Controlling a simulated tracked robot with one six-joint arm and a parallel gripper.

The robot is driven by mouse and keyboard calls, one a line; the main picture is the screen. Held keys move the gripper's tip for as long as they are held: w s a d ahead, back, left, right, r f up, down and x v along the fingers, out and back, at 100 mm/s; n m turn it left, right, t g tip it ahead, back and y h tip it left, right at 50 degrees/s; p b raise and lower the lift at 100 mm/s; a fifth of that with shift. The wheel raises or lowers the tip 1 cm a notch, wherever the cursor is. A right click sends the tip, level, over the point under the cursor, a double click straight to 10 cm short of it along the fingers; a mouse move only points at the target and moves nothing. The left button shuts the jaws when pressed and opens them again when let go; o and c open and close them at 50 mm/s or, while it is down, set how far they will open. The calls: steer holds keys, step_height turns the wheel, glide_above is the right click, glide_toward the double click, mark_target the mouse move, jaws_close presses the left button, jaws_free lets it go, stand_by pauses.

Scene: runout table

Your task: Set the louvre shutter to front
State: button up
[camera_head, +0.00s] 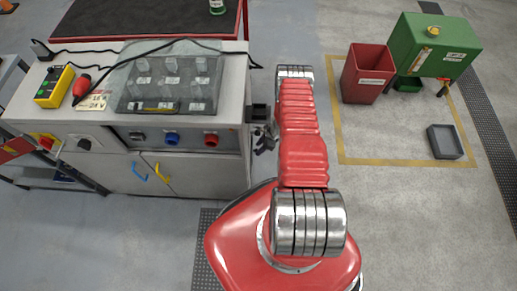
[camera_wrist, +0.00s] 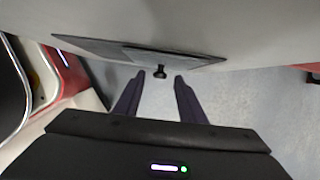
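In the wrist view a flat grey plate (camera_wrist: 100,46), which looks like the louvre shutter, lies on a pale panel. A small dark knob (camera_wrist: 160,70) stands out from its lower edge. My gripper (camera_wrist: 160,80) is open, with its two dark fingers apart. The knob shows between the fingertips in the picture; I cannot tell whether it lies between them in depth or is touched. In the head view my gripper (camera_head: 265,140) is small and dark at the right side of the cabinet, partly hidden by my red arm. The shutter's setting marks cannot be made out.
The grey cabinet (camera_head: 190,175) stands left of my arm, with a yellow box (camera_head: 54,86) and cables on top. A red bin (camera_head: 366,73), a green box (camera_head: 432,45) and a grey tray (camera_head: 444,142) stand at the right. Floor between is clear.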

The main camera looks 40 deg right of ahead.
steer(key=shift+x, duration=0.95)
steer(key=shift+c, duration=0.2)
jaws_close()
